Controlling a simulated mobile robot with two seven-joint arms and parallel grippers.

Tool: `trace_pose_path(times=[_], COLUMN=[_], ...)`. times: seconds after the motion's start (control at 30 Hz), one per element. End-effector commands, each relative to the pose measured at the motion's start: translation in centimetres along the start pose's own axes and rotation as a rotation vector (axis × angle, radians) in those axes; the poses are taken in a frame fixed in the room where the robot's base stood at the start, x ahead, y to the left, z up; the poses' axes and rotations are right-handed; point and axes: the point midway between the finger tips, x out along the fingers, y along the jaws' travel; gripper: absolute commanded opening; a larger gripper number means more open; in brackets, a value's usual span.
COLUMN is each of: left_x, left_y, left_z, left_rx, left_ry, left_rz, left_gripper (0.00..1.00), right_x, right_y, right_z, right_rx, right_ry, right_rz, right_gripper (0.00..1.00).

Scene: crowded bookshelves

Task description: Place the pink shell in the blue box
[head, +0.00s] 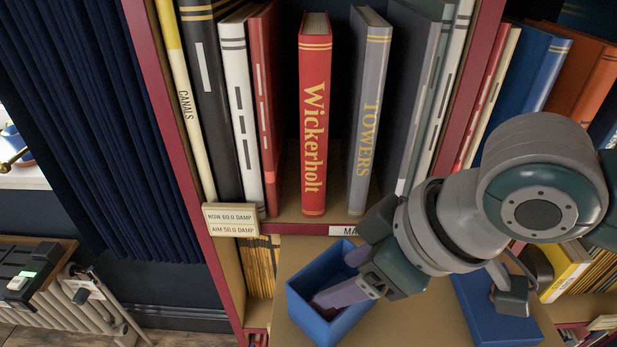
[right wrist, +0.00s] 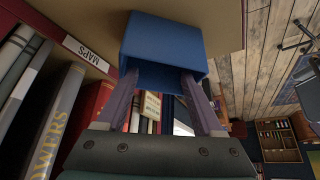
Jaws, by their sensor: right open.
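The blue box (head: 300,307) stands open on the tan shelf in the head view. My right gripper (head: 335,279) is open, its two purple-grey fingers apart and reaching down over the box's opening. The right wrist view also shows the open gripper (right wrist: 160,82), with the blue box (right wrist: 168,35) beyond the fingertips and nothing between them. A small dark reddish patch shows inside the box below a finger; I cannot tell whether it is the pink shell. No other sign of the shell shows. My left gripper is not in view.
A red Wickerholt book (head: 314,120) and a grey Towers book (head: 369,110) stand on the shelf behind the box. Bare tan surface (head: 400,328) lies between.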

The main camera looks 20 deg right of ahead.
Motion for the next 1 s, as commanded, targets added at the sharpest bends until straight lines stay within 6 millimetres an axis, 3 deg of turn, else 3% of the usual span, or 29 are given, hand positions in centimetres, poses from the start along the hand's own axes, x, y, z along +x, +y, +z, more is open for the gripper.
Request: trace_pose_path(times=[0.17,0.5,0.63,0.8,1.0], left_x=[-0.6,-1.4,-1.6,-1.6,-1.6], left_y=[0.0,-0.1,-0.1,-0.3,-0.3], left_z=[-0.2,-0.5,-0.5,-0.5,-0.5], left_rx=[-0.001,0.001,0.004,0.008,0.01], left_ry=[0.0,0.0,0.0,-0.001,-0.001], left_rz=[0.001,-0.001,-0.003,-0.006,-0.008], left_gripper=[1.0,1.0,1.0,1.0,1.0], right_x=[-2.0,-9.5,-11.6,-12.6,-11.4], right_y=[0.1,0.1,0.1,-0.4,-3.7], right_z=[-0.6,-0.6,-0.6,-0.6,-0.1], right_rx=[-0.002,-0.002,0.0,0.001,0.07], right_ry=[0.001,0.001,0.002,0.006,0.053], right_rz=[0.002,0.002,0.002,-0.004,0.005], right_gripper=[0.69,0.69,0.69,0.69,0.69])
